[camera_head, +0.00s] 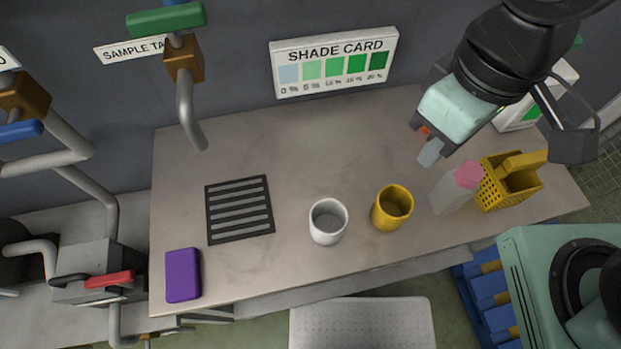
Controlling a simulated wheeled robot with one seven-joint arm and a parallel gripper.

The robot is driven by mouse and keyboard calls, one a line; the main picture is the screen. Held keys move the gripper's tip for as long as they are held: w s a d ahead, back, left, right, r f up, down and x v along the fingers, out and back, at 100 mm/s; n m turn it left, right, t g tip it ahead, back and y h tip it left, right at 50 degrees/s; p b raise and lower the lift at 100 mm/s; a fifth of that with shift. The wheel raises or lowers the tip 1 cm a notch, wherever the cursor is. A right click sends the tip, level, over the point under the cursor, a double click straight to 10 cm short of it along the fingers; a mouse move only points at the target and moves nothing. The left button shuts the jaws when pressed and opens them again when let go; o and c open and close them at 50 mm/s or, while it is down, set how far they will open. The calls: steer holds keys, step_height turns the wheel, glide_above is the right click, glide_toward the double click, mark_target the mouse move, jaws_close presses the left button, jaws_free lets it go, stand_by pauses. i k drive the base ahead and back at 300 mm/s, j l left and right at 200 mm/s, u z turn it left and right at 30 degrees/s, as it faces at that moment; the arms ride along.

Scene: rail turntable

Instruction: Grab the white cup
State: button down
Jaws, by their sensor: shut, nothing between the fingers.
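The white cup (328,222) stands upright on the table, near its front edge and in the middle of the picture. Its open top faces up and it looks empty. A yellow cup (392,208) stands close to its right, with a small gap between them. My gripper (429,152) is above the table, up and to the right of both cups, and apart from them. Its fingers are shut and hold nothing. Part of the gripper is hidden behind its own pale green body.
A black slotted grate (240,208) and a purple block (182,275) lie left of the cups. A pink-topped bottle (457,187) and a yellow basket (510,182) stand on the right. A tap pipe (187,110) overhangs the back left. The table's middle (320,140) is clear.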

mark_target(329, 217)
steer(key=u, duration=0.85)
steer(key=k+j+u, duration=0.3)
steer(key=k+j, duration=0.25)
steer(key=k+j+u, duration=0.35)
steer(key=k+j, duration=0.2)
steer(key=j, duration=0.1)
